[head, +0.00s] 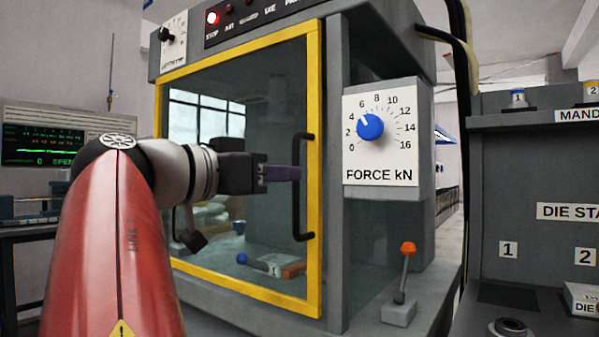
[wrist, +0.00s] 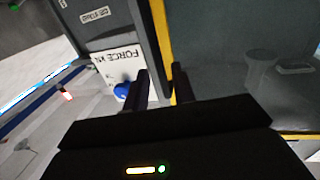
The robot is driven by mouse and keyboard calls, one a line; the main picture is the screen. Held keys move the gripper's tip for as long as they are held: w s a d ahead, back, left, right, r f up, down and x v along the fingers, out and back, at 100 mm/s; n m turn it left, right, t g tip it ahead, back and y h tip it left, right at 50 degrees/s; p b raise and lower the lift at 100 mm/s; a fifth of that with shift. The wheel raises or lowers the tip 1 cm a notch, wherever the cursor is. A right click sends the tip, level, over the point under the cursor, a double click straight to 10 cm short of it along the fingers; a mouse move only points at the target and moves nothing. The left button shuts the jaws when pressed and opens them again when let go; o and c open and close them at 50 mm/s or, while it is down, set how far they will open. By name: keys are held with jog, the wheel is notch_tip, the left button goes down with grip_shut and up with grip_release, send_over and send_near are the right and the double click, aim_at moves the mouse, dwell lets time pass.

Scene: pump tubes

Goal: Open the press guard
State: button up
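The press guard is a clear panel in a yellow frame (head: 314,150), and it sits closed on the grey press. Its black vertical bar handle (head: 296,215) is on the right side of the panel. My gripper (head: 298,174) is level with the middle of the handle, its tips overlapping the bar in the head view. In the wrist view my gripper (wrist: 160,80) has its two dark fingers apart, with the yellow frame (wrist: 160,35) showing beyond the gap.
A force dial with a blue knob (head: 370,127) is right of the guard; the knob also shows in the wrist view (wrist: 122,91). An orange-topped lever (head: 406,262) stands below it. A grey die rack (head: 535,175) is at the right. Objects (head: 270,267) lie behind the panel.

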jog(key=shift+x, duration=2)
grip_shut()
